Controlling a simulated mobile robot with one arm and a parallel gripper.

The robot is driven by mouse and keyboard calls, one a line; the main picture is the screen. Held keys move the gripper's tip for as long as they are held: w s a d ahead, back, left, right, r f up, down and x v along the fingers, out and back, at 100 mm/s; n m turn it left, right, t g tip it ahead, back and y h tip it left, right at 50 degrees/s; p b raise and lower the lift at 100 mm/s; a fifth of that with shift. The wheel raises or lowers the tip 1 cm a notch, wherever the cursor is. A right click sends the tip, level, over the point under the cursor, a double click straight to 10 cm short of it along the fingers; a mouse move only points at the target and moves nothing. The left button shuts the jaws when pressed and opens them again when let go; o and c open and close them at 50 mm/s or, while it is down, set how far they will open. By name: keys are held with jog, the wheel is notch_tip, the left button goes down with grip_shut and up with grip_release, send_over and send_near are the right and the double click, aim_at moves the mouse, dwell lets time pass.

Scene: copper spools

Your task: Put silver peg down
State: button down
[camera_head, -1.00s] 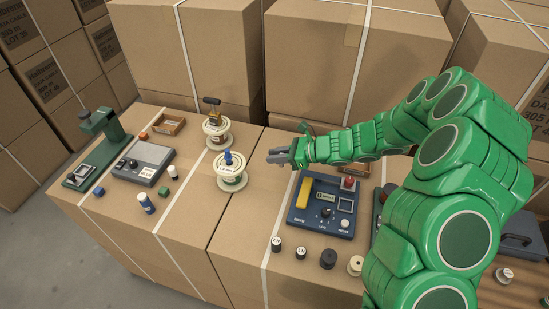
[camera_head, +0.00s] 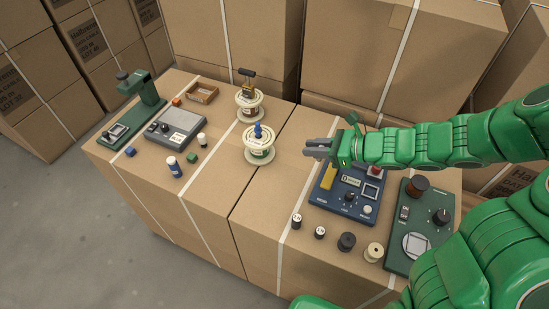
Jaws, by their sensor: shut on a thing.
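My gripper (camera_head: 308,148) reaches in from the right on my green arm, above the boxes' top near the back left corner of the blue device. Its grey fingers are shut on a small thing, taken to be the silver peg. The peg cannot be told apart from the grey fingers at this size. A white spool (camera_head: 259,155) with a blue peg (camera_head: 258,131) on top stands left of my gripper, apart from it.
The blue device (camera_head: 331,200) and a green device (camera_head: 417,262) stand right. Small spools (camera_head: 347,242) line the front. A grey device (camera_head: 174,129), green press (camera_head: 135,105) and wooden tray (camera_head: 203,92) stand left. Bare cardboard (camera_head: 225,165) lies left of the front spool.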

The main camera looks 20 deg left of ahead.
jog(key=s+a+f+n+g, duration=0.25)
jog(key=s+a, duration=0.35)
jog(key=a, duration=0.5)
jog(key=s+a+f+n+g, duration=0.25)
jog(key=s+a, duration=0.45)
jog(key=a, duration=0.5)
jog(key=shift+m+h, duration=0.4)
jog(key=shift+m, duration=0.1)
jog(key=shift+w+d+f, duration=0.1)
jog(key=shift+w+f, duration=0.05)
jog(key=shift+f, duration=1.8)
jog(key=shift+w+f, duration=0.1)
jog(key=shift+f, duration=1.8)
jog(key=c, duration=1)
grip_release()
jog(key=shift+f, duration=0.1)
